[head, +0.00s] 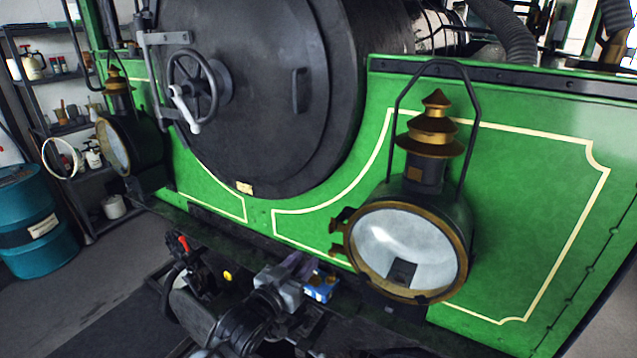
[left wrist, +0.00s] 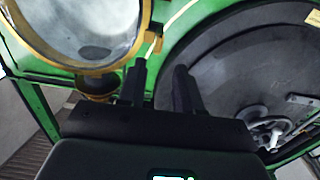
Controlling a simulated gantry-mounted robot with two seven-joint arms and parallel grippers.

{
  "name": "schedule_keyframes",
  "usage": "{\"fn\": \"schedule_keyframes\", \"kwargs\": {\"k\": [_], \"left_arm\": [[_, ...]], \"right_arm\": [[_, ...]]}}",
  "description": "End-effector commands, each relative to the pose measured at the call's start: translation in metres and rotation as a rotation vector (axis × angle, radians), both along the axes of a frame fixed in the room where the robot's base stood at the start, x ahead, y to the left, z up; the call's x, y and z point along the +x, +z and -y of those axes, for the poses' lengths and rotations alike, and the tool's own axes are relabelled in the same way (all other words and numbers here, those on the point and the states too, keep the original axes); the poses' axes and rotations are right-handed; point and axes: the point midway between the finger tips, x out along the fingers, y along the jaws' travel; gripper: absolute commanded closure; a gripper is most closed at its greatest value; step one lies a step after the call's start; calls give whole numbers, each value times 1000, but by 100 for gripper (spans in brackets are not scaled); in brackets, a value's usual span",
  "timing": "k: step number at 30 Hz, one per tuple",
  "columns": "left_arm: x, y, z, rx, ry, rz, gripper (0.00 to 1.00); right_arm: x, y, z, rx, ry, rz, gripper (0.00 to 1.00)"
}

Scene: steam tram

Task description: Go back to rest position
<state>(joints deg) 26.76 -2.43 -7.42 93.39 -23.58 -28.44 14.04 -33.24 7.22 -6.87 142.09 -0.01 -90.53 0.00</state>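My left gripper (head: 294,270) is low in the middle of the head view, in front of the green locomotive front and left of the right lamp. In the left wrist view its two dark fingers (left wrist: 160,68) stand apart with nothing between them. The brass-topped right lamp (head: 408,250) stands upright on the front beam. Its glass and brass rim (left wrist: 85,35) fill the upper left of the left wrist view. My right gripper does not show in either view.
The round dark smokebox door (head: 270,110) has a handwheel (head: 198,88). A second lamp (head: 118,140) stands at left. A blue barrel (head: 35,225) and shelves (head: 60,130) are behind it. A red-handled fitting (head: 183,243) is near my arm. Floor at lower left is mostly clear.

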Motion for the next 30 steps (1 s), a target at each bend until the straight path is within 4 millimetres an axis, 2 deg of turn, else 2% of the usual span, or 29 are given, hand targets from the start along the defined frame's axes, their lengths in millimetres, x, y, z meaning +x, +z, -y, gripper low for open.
{"fn": "schedule_keyframes", "kwargs": {"k": [2, 5, 8, 9, 11, 12, 14, 15, 17, 18, 21, 25, 27, 30], "left_arm": [[-5, -20, -1, 2, 0, -35, 66], [-17, -60, -4, 8, 3, -104, 66], [-44, -114, -10, 19, 9, -196, 66], [-61, -135, -14, 21, 13, -233, 66], [-89, -162, -22, 28, 29, -287, 66], [-109, -178, -29, 37, 46, -330, 66], [-141, -200, -40, 59, 71, -399, 66], [-163, -212, -49, 79, 91, -448, 66], [-198, -227, -62, 115, 123, -525, 66], [-221, -233, -71, 141, 144, -577, 66], [-279, -241, -94, 214, 195, -711, 66], [-345, -229, -123, 305, 253, -880, 66], [-367, -217, -134, 340, 277, -945, 66], [-381, -197, -145, 372, 299, -1005, 66]], "right_arm": [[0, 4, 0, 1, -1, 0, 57], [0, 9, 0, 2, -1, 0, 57], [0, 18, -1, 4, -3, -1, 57], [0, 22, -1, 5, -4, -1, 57], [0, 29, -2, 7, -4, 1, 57], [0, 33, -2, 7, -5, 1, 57], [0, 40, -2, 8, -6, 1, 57], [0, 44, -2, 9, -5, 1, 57], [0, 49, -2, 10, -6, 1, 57], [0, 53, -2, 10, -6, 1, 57], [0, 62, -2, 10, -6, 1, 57], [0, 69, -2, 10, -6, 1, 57], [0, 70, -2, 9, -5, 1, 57], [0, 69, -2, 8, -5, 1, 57]]}}
